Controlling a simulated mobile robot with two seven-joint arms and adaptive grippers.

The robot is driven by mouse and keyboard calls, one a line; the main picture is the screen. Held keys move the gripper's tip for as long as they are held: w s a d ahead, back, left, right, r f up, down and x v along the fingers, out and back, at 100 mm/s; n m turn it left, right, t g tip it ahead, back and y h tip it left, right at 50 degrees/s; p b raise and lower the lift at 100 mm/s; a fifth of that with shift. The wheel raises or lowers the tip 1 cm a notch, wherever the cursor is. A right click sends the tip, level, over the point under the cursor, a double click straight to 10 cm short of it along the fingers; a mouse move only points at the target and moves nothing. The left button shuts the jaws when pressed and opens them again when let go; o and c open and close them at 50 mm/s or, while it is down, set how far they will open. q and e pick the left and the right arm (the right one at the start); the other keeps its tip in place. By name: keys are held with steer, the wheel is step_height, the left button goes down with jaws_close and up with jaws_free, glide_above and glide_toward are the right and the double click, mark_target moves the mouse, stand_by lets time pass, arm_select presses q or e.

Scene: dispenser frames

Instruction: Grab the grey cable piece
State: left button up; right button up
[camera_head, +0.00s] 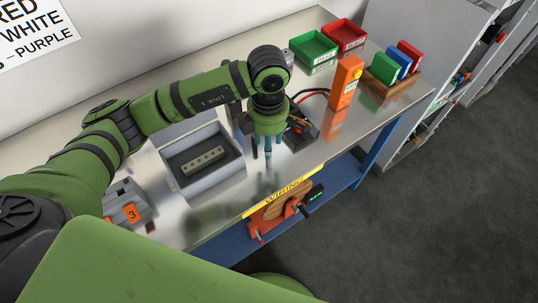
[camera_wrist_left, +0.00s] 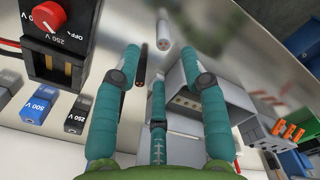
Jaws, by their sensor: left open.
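A light grey cable piece (camera_wrist_left: 163,33) shows in the left wrist view, its cut end with small dots facing the camera. It lies just beyond my left gripper's fingertips (camera_wrist_left: 160,54), between the two outer fingers and apart from them. A dark cable piece (camera_wrist_left: 141,64) is beside it, close to the left finger. My left gripper also shows in the head view, pointing down over the bench (camera_head: 268,150), with teal fingers apart and nothing held. I cannot pick out the grey cable piece in the head view. My right gripper is out of view.
A grey box (camera_head: 205,186) stands left of the gripper. A black device with red leads (camera_head: 300,133) is close on the right, beside an orange box (camera_head: 346,82). Green (camera_head: 314,51) and red (camera_head: 345,36) bins stand at the back. The metal bench (camera_head: 235,198) is bare towards its front edge.

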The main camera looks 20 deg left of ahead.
arm_select(q)
steer(key=f+p, duration=0.2)
steer(key=f, duration=0.1)
steer(key=f+p, duration=0.1)
steer(key=f, duration=0.1)
steer(key=shift+s+d+f, duration=0.15)
steer(key=shift+s+d, duration=0.05)
steer(key=shift+s, duration=0.05)
steer(key=shift+f, duration=0.2)
jaws_close()
